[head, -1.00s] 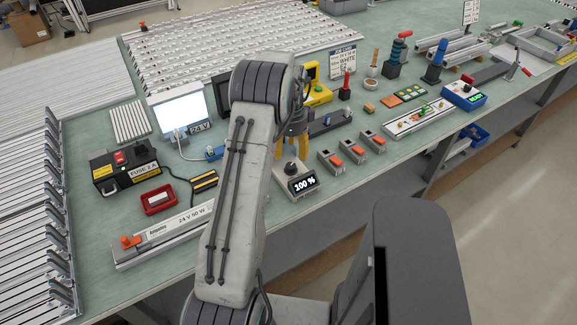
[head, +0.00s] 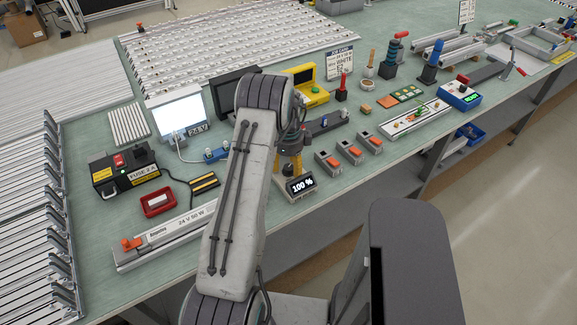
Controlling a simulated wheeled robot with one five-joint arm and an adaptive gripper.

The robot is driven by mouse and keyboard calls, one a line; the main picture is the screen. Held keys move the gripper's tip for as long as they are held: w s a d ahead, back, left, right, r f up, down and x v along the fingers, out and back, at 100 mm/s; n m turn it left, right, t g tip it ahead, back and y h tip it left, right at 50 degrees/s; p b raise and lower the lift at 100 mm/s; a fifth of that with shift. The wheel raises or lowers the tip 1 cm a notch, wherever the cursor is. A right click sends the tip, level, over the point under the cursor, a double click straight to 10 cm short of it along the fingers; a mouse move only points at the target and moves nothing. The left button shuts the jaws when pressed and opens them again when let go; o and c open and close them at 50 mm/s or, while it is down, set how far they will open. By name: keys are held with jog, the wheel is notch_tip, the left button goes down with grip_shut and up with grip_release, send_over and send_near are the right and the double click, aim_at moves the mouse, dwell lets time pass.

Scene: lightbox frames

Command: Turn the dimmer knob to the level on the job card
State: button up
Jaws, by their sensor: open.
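The gripper is open; I cannot tell whether the fingers touch the knob. The job card (head: 339,63) stands upright at the back; the word WHITE shows, but the level is too small to read.
A lit white panel (head: 180,112) stands left, with a black fuse box (head: 124,170) and red tray (head: 158,201) before it. Several grey blocks with orange tops (head: 350,152) sit close right of the dimmer. A long light fixture (head: 165,236) lies at the front left.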

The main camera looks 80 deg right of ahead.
jog(key=shift+f, duration=0.35)
jog(key=shift+c, duration=0.2)
grip_shut()
jog(key=shift+f, duration=0.1)
jog(key=shift+n+b, duration=0.6)
jog(key=shift+b, duration=0.15)
